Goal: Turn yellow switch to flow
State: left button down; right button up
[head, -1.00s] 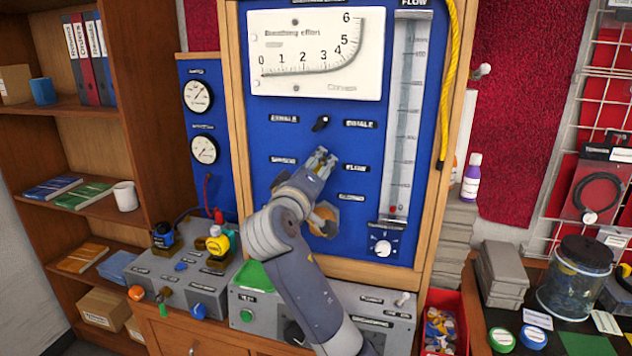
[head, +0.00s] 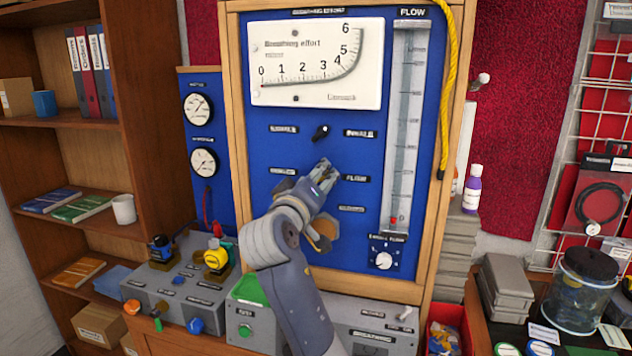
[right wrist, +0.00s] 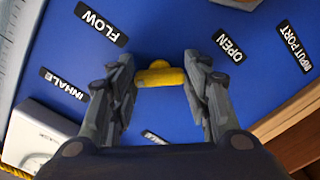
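The yellow switch (right wrist: 160,76) is a small bar on the blue panel, seen in the right wrist view. It lies across the gap between the fingers of my right gripper (right wrist: 160,84). Its two ends meet the fingertips, which are part-way apart. The FLOW label (right wrist: 101,26) is at the upper left in that view, and the OPEN label (right wrist: 230,44) at the upper right. In the head view my right gripper (head: 326,172) is at the panel, just left of the FLOW label (head: 356,178), and hides the switch. My left gripper is not in view.
A black knob (head: 321,132) is just above my right gripper. A brass-coloured hexagonal fitting (head: 326,227) is just below, close to my wrist. The flow tube (head: 405,120) stands to the right. Grey control boxes (head: 180,272) project below the panel.

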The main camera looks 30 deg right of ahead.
jog(key=shift+o, duration=1.4)
jog(key=shift+a, duration=0.1)
jog(key=v, duration=1.2)
